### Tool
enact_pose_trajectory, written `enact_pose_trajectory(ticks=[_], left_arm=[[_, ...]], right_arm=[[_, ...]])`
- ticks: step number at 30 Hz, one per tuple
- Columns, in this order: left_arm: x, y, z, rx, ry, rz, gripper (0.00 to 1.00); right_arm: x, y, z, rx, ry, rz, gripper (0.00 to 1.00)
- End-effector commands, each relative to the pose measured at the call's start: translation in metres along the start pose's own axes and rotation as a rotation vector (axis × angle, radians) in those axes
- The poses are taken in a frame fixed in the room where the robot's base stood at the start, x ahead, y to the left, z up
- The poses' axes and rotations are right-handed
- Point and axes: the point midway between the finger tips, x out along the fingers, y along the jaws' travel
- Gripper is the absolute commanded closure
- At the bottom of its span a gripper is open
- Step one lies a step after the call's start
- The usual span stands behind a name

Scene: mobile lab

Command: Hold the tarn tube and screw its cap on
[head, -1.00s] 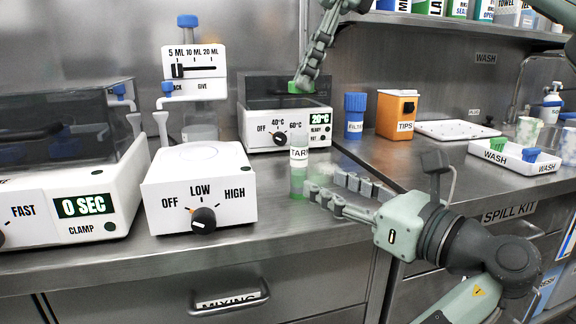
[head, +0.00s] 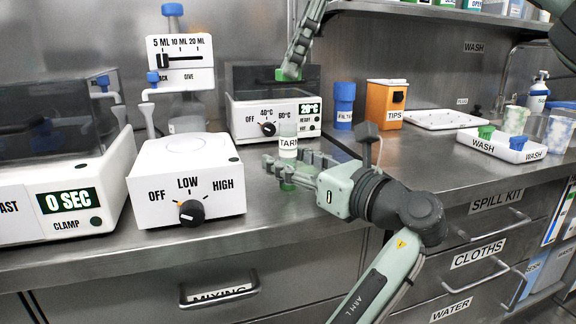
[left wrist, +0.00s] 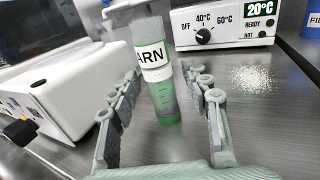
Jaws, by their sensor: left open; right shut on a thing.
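The tarn tube (head: 288,146) stands upright on the counter, clear with a white TARN label and green contents at the bottom. Its top shows no green cap. My left gripper (head: 287,166) is open around the tube low down. In the left wrist view the tube (left wrist: 160,82) stands between the two spread fingers, with gaps on both sides. My right gripper (head: 291,72) is shut on the green cap (head: 312,73), high above the tube and in front of the heater.
The heater block (head: 270,118) stands behind the tube, and the mixer (head: 185,185) with its knob stands to the left. A filter bottle (head: 344,106), a tips box (head: 385,104) and a wash tray (head: 500,146) are to the right. A white speckled patch (left wrist: 252,78) lies on the counter.

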Motion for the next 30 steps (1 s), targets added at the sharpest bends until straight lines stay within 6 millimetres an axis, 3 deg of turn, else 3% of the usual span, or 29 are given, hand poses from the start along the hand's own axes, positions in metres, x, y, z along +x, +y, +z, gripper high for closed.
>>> enact_pose_trajectory(ticks=[3, 9, 20, 30], left_arm=[[0.02, 0.001, 0.0, 0.0, -0.002, 0.002, 0.53], [0.039, 0.0, 0.001, 0.0, -0.002, 0.0, 0.53], [0.043, 0.0, 0.0, 0.0, 0.0, -0.001, 0.53], [0.043, 0.0, 0.0, -0.001, -0.001, -0.001, 0.92]], right_arm=[[0.0, 0.0, 0.0, 0.0, 0.0, 0.0, 0.77], [0.0, 0.0, 0.0, 0.0, 0.0, 0.0, 0.77], [0.0, 0.0, 0.0, 0.0, 0.0, 0.0, 0.77], [0.0, 0.0, 0.0, 0.0, 0.0, 0.0, 0.77]])
